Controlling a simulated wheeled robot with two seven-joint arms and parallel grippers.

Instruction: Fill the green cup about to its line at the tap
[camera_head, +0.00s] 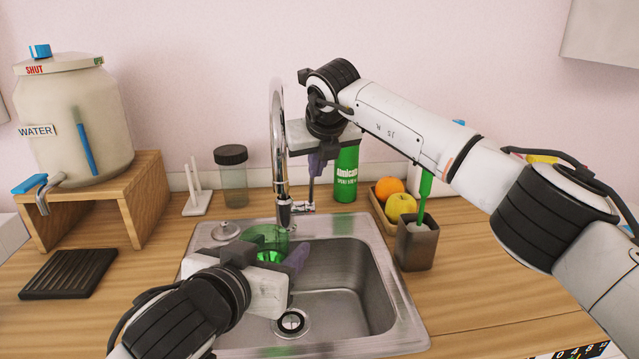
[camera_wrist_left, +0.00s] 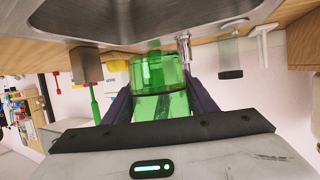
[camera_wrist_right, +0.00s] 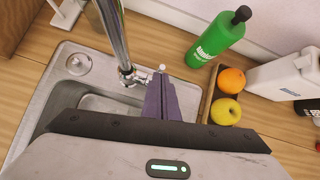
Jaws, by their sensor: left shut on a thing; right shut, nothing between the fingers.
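The translucent green cup (camera_head: 266,239) is held over the left part of the sink, below the tap's (camera_head: 278,115) spout. My left gripper (camera_head: 284,258) is shut on the cup, which also shows between its fingers in the left wrist view (camera_wrist_left: 158,72). My right gripper (camera_head: 317,166) is shut and empty, above and behind the tap's side handle (camera_head: 304,207). In the right wrist view its fingers (camera_wrist_right: 166,97) appear close to the handle (camera_wrist_right: 131,76); contact cannot be told.
The metal sink (camera_head: 400,310) lies below. A water dispenser (camera_head: 75,125) on a wooden stand is at left. Behind the sink are a lidded jar (camera_head: 233,180) and a green bottle (camera_head: 346,178). A fruit box (camera_head: 379,212) and dark pot (camera_head: 417,245) stand at right.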

